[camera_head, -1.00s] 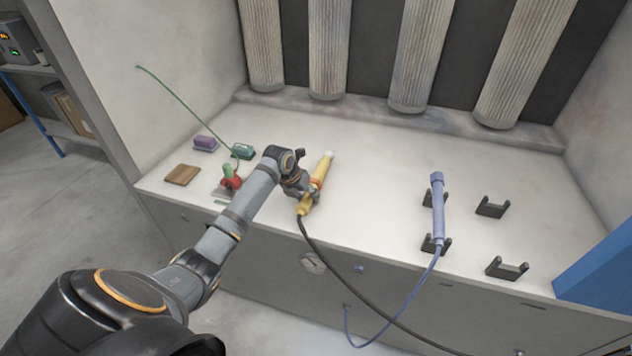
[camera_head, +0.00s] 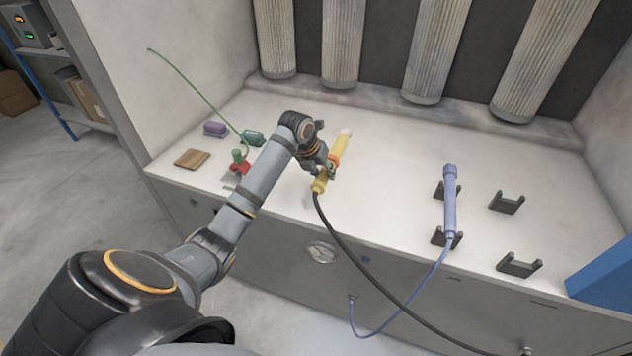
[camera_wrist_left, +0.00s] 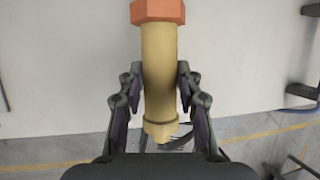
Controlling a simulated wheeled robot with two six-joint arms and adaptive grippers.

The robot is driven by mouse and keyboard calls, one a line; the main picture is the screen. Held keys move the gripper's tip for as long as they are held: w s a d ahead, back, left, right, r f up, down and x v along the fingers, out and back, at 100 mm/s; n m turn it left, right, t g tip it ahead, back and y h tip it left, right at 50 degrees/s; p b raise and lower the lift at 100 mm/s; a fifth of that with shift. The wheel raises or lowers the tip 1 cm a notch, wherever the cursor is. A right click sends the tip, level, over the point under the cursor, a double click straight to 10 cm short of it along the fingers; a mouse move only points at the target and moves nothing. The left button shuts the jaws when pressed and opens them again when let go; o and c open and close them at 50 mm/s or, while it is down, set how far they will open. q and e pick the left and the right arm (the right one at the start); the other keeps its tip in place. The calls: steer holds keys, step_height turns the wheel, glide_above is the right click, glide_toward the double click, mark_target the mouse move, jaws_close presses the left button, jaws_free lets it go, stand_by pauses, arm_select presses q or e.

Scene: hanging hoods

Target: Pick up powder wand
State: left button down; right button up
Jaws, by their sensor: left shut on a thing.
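The yellow powder wand (camera_head: 341,145) has an orange collar, a pale tip and a black hose at its lower end. My left gripper (camera_head: 326,168) is shut on its yellow handle, above the front part of the white bench. In the left wrist view the handle (camera_wrist_left: 159,70) lies between the two fingers of my left gripper (camera_wrist_left: 159,90), with the orange collar at the top edge. The wand is tilted, its pale tip pointing up and to the right in the head view. My right gripper is not in view.
A blue wand (camera_head: 450,200) rests on two black cradles to the right. Two empty black cradles, one of them the rear one (camera_head: 507,202), stand beside it. A wooden block (camera_head: 192,159), a purple block (camera_head: 215,129) and a red-and-green item (camera_head: 239,164) lie left. Filters (camera_head: 437,50) hang behind.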

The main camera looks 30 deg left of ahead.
arm_select(q)
steer(key=d+r+p, duration=0.4)
steer(key=d+r, duration=0.7)
steer(key=shift+s+d+r+p, duration=0.15)
steer(key=shift+s+r+p, duration=0.2)
steer(key=shift+r+p, duration=0.05)
stand_by(0.3)
stand_by(0.4)
